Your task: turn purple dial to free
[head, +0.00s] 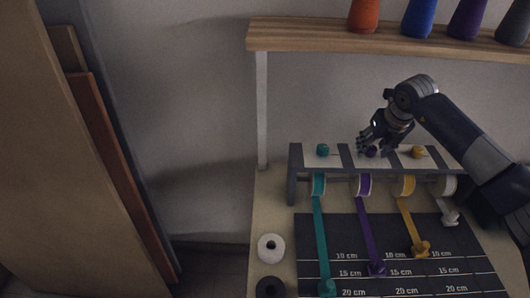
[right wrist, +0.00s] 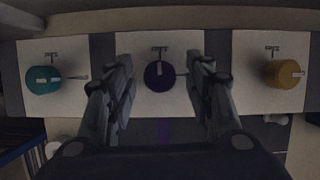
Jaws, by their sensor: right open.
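The purple dial (right wrist: 159,77) sits on a pale panel in the right wrist view, between the teal and yellow dials. A small white mark shows near its top edge. My right gripper (right wrist: 160,62) is open, with one finger on each side of the purple dial and visible gaps between. In the head view, my right gripper (head: 370,146) is over the purple dial (head: 371,152), partly hiding it. The purple ribbon (head: 367,225) hangs from its spool down to about the 15 cm line. The label above the dial is too small to read. My left gripper is out of view.
The teal dial (right wrist: 43,80) and yellow dial (right wrist: 284,73) flank the purple one closely. A wooden shelf (head: 300,33) with several thread cones is above. White (head: 271,247) and black (head: 270,288) rolls stand at the front left of the table. Tall boards lean at left.

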